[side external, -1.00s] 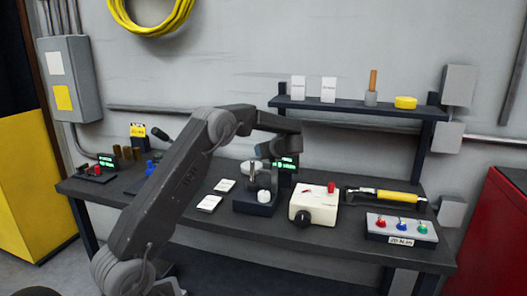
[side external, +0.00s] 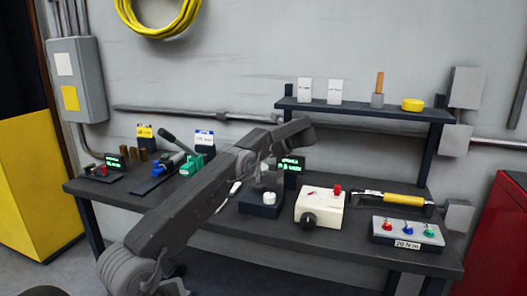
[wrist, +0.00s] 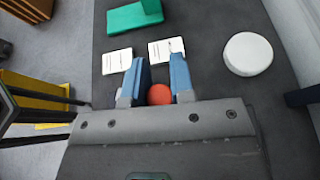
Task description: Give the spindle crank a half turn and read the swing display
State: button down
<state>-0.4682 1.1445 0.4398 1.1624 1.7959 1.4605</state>
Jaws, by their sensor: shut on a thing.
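In the wrist view my gripper (wrist: 159,72) has its two blue fingers around a round orange-red knob (wrist: 159,94), which I take to be the crank's handle. The rest of the crank is hidden below the gripper body. A white round cap (wrist: 248,54) lies to the right of the fingers. In the side view the dark spindle base (side external: 261,206) with a white cap (side external: 269,198) stands beside my forearm, which hides most of the gripper. The swing display (side external: 291,165) glows green behind it; its text is too small to read.
A cream box (side external: 320,206) with a red button and black knob stands right of the spindle. A yellow-handled tool (side external: 390,198) and a panel of coloured knobs (side external: 407,231) lie farther right. A green device (side external: 190,165) stands left. White cards (wrist: 117,61) lie beyond the fingers.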

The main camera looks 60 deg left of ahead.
jog(key=shift+s+a+n+g+h, duration=0.2)
jog(key=shift+n+g+h, duration=0.2)
jog(key=shift+n+g, duration=0.1)
dwell(0.5)
jog(key=c, duration=1.3)
grip_release()
jog(key=shift+o, duration=0.2)
jog(key=shift+w+d+m+t+y, duration=0.1)
jog(key=shift+d+m+t+y, duration=0.05)
jog(key=shift+m+t+y, duration=0.15)
